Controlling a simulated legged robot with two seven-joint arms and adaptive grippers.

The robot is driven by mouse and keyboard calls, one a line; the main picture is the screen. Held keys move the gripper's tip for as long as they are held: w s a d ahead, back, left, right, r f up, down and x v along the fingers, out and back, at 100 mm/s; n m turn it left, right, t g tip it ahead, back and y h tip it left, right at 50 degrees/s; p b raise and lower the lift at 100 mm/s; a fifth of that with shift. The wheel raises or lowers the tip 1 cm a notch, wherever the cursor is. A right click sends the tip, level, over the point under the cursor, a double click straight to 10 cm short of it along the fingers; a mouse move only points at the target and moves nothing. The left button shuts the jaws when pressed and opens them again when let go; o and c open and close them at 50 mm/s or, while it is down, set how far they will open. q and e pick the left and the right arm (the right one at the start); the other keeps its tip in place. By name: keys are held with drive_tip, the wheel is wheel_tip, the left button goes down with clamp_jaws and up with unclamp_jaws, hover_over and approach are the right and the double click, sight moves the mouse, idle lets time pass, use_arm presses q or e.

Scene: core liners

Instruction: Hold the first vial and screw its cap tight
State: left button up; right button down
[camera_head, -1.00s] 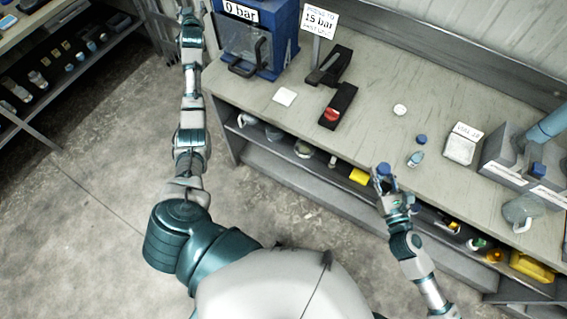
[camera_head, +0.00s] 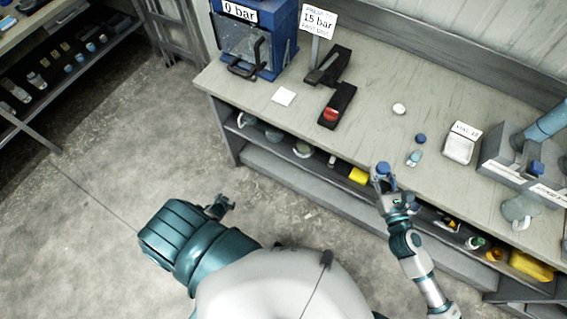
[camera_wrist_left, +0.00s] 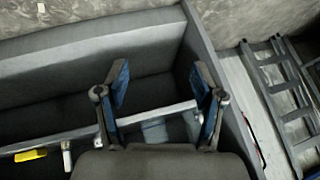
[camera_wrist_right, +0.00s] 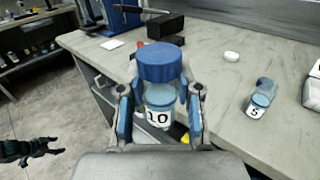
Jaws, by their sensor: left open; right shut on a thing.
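A vial (camera_wrist_right: 160,103) labelled "10" with a wide blue cap (camera_wrist_right: 161,63) is upright between the fingers of my right gripper (camera_head: 384,182), which is shut on it. The cap sits above the vial's neck; I cannot tell how tight it is. In the head view the blue cap (camera_head: 382,168) shows just in front of the bench edge. My left gripper (camera_head: 226,204) is open and empty, low over the floor left of the bench and well away from the vial. The left wrist view shows its two spread fingers (camera_wrist_left: 160,90).
On the bench (camera_head: 370,130) stand a second vial (camera_head: 414,159) labelled "5", a blue piece (camera_head: 421,139) by it, a white disc (camera_head: 399,109), a black device (camera_head: 337,103), a blue press (camera_head: 255,40) and a grey rack (camera_head: 500,160). The lower shelf (camera_head: 290,170) juts below.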

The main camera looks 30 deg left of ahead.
drive_tip(key=shift+a, duration=0.1)
use_arm(q)
drive_tip(key=s+d+f+m+g+h, duration=0.1)
drive_tip(key=s+d+f, duration=0.3)
drive_tip(key=s+d, duration=0.7)
drive_tip(key=s+d+f+g+h, duration=0.2)
drive_tip(key=s+d+f+g, duration=0.2)
drive_tip(key=s+d, duration=0.6)
drive_tip(key=shift+s+d+m, duration=0.35)
drive_tip(key=shift+d+m, duration=0.05)
drive_tip(key=shift+d, duration=0.6)
drive_tip(key=shift+a, duration=0.1)
